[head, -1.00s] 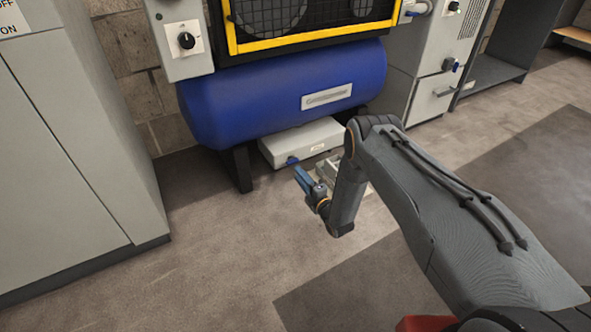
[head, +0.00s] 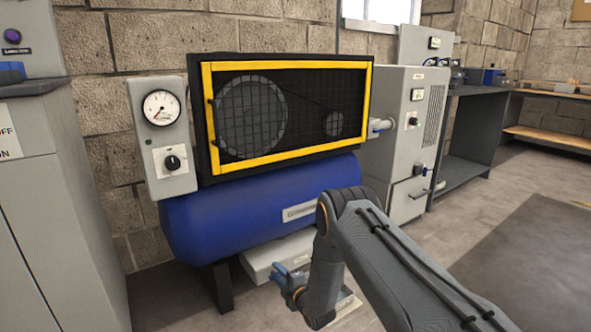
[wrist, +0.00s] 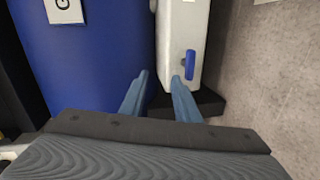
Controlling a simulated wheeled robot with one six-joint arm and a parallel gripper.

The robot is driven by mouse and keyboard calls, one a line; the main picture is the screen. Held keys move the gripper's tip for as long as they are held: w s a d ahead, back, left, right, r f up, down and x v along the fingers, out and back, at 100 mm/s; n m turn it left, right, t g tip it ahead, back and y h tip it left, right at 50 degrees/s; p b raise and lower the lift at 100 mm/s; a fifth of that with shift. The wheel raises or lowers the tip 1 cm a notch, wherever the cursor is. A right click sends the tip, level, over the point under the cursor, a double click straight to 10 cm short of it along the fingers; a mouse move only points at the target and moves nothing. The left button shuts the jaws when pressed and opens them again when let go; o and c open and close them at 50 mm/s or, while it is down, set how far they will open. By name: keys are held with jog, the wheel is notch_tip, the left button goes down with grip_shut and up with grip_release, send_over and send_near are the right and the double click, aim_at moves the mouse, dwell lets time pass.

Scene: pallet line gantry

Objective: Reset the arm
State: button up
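My gripper (head: 281,276) is low in front of the blue compressor tank (head: 225,215) in the head view, with my arm folded down at the right. In the wrist view its two blue fingers (wrist: 160,95) stand apart with nothing between them. Beyond the fingers are a white box (wrist: 180,45) with a blue lever handle (wrist: 190,64) and the blue tank (wrist: 95,70). The fingers appear apart from the handle. My forearm hides part of the tank and the floor in the head view.
A gauge panel with a knob (head: 172,162) and a yellow-framed belt guard (head: 290,163) stand above the tank. A grey cabinet (head: 55,220) is at the left. A grey unit (head: 408,180) and a dark bench (head: 462,173) are at the right. Open floor (head: 520,250) lies at the right.

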notch_tip(320, 180, up, 9)
jog(key=a+m+g+h, duration=0.2)
jog(key=a+m, duration=0.1)
jog(key=s+a+r+m+g+h, duration=0.1)
jog(key=s+r+m+g, duration=0.15)
jog(key=s+r, duration=0.45)
jog(key=s+r+m+g+h, duration=0.1)
jog(key=s+r+m, duration=0.35)
jog(key=r, duration=0.45)
jog(key=s+d+r+m+g+h, duration=0.1)
jog(key=s+d+r+m+g, duration=0.2)
jog(key=s, duration=1.1)
jog(key=s+d+r+m+g+h, duration=0.1)
jog(key=s+d+r+m+g, duration=0.3)
jog(key=s, duration=0.9)
jog(key=s+d+r+g, duration=0.15)
jog(key=s+r, duration=0.45)
jog(key=s, duration=0.8)
jog(key=d+r+m+h+p, duration=0.1)
jog(key=d+r+m+p, duration=0.2)
jog(key=d+r+p, duration=0.7)
jog(key=d+r+m+h+p, duration=0.1)
jog(key=d+r+m+p, duration=0.2)
jog(key=d+r+p, duration=0.8)
notch_tip(320, 180, up, 4)
jog(key=p, duration=1.3)
jog(key=shift+s+d+r+p, duration=0.15)
jog(key=shift+s+r+p, duration=0.1)
jog(key=shift+p, duration=0.15)
